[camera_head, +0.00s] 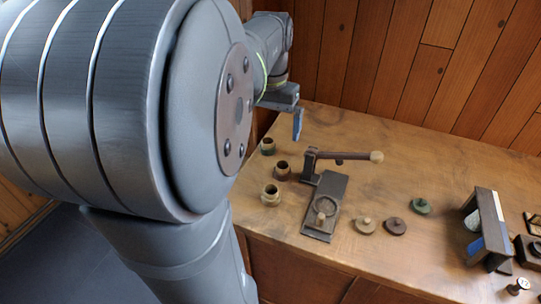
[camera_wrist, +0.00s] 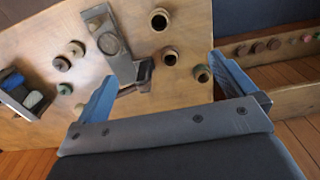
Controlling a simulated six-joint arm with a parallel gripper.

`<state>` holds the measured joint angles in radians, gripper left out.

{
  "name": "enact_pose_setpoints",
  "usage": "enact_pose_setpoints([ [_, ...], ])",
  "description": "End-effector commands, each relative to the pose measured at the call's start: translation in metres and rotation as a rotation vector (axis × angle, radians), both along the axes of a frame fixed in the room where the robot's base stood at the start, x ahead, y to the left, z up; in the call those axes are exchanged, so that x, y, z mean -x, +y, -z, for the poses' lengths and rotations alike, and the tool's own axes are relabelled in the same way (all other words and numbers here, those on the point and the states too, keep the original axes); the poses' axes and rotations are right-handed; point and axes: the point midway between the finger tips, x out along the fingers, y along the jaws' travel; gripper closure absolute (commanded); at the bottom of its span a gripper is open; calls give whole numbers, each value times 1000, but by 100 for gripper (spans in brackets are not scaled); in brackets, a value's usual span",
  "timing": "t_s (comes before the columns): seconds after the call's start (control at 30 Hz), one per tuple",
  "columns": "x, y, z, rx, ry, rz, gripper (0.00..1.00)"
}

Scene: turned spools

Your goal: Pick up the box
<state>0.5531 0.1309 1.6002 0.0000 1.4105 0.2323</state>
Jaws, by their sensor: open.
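Three small open turned pots stand in a loose row at the table's left: a dark-green-banded pot (camera_head: 268,146), a dark brown pot (camera_head: 282,170) and a pale pot (camera_head: 271,195). In the wrist view they are a pale pot (camera_wrist: 159,19), a middle pot (camera_wrist: 170,56) and a third pot (camera_wrist: 201,73). A dark open-fronted box (camera_head: 487,230) holding blue and white pieces stands at the right; it also shows in the wrist view (camera_wrist: 22,92). I cannot tell which one the task means. My gripper (camera_head: 297,124) is open and empty above the table's back left; its fingers (camera_wrist: 162,66) spread wide.
A dark lever press (camera_head: 325,190) with a wooden-knobbed handle stands beside the pots. Three knobbed lids lie to its right: pale (camera_head: 366,225), brown (camera_head: 395,226) and green (camera_head: 421,206). Small dark items crowd the far right edge. A plank wall rises behind; the back middle is clear.

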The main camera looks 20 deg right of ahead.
Motion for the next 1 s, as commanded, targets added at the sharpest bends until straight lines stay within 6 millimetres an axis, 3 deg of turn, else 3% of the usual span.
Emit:
enact_pose_setpoints([
  [0.2, 0, 0, 0, 0, 0, 0, 0],
  [0.33, 0, 0, 0, 0, 0, 0, 24],
  [0.67, -1, 0, 2, 5, 2, -29, 24],
  [0.77, -4, 0, 7, 23, 11, -137, 24],
  [1.0, -21, 0, 32, 106, 76, -687, 24],
])
